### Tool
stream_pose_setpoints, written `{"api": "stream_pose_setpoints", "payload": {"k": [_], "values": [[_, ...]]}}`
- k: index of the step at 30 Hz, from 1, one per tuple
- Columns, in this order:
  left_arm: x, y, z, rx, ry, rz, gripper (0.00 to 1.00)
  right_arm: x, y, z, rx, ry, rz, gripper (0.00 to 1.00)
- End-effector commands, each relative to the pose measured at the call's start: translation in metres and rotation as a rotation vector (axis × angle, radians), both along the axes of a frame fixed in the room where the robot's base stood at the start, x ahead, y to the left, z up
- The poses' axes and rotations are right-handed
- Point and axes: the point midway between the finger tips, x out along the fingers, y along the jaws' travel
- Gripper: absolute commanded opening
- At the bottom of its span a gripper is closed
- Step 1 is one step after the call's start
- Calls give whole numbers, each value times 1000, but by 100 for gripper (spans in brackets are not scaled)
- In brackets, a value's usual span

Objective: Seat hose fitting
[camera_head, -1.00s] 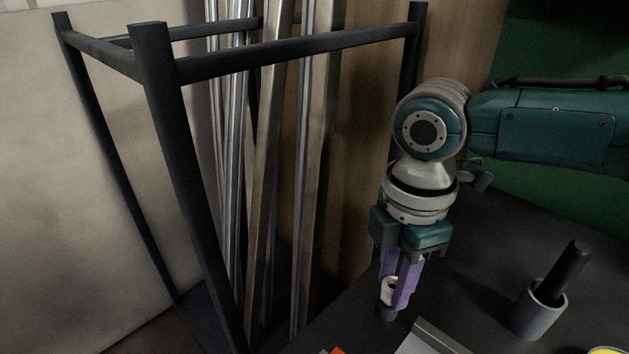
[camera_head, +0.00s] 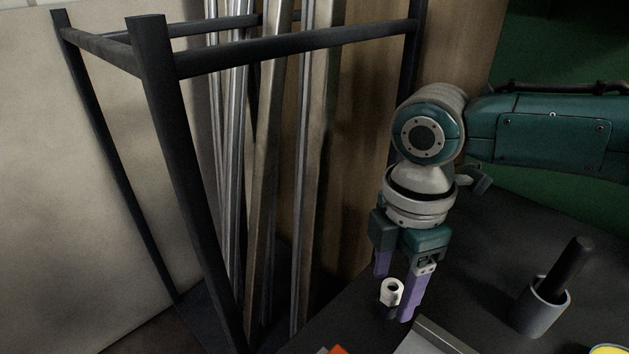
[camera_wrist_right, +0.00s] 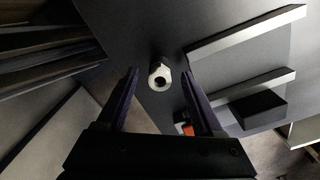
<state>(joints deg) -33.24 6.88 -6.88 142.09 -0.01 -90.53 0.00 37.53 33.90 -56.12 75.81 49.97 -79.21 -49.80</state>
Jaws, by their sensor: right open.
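The hose fitting (camera_head: 391,291) is a small white ring-shaped piece with a dark hole. It sits upright on a dark stub on the dark table, near its left edge. In the right wrist view the fitting (camera_wrist_right: 159,77) lies between and just beyond the fingertips. My right gripper (camera_head: 394,296) points down with its purple fingers on either side of the fitting. It is open, with a gap between the fingers and the fitting in the right wrist view (camera_wrist_right: 162,92). My left gripper is in no view.
A grey cup (camera_head: 540,308) with a black rod stands to the right on the dark table (camera_head: 480,270). A grey-edged tray or plate (camera_head: 430,338) is close in front of the gripper. A black rack frame (camera_head: 165,120) with metal bars stands at left. An orange item (camera_head: 338,350) shows at the bottom edge.

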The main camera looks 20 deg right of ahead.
Motion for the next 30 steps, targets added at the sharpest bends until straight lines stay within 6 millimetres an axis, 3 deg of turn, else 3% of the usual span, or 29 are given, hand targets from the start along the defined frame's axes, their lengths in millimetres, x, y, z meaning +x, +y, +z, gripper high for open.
{"api": "stream_pose_setpoints", "payload": {"k": [5,12,18,30], "values": [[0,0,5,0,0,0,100,1,0,15,1,-3,1,68],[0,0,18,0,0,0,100,1,0,63,0,-4,1,68],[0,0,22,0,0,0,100,1,0,92,0,-2,0,68],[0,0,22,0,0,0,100,0,0,100,0,0,0,68]]}}
